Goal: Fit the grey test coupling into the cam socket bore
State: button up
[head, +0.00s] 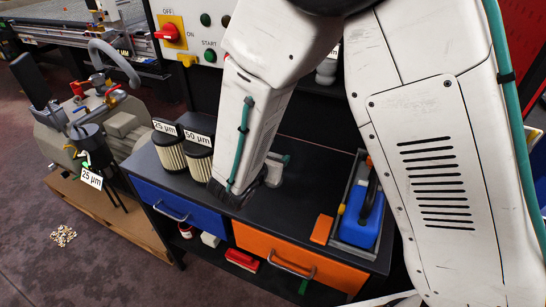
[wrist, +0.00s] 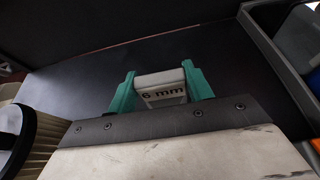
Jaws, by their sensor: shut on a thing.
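My gripper (wrist: 160,84) has two green fingers, one on each side of a light grey piece (wrist: 162,91) marked "6 mm", and is shut on it. This piece looks like the grey test coupling, but its far end is hidden in the wrist view. In the head view my gripper (head: 278,166) is low over the black bench top (head: 300,186), mostly hidden behind my own arm. I cannot tell whether the piece touches the bench. I cannot make out a cam socket bore in either view.
Two filters marked "25 µm" (head: 169,153) and "50 µm" (head: 197,158) stand left of my gripper. A grey tray (head: 352,237) with a blue item (head: 361,222) is at right. A pump with a hose (head: 115,60) stands left. A switch panel (head: 192,32) is behind.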

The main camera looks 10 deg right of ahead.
jog(key=shift+f, duration=0.15)
jog(key=o, duration=1.5)
jog(key=shift+c, duration=0.2)
jog(key=shift+s+a+r, duration=0.15)
jog(key=shift+s+r, duration=0.05)
jog(key=shift+r, duration=0.1)
jog(key=v, duration=1.1)
jog(key=shift+s, duration=0.2)
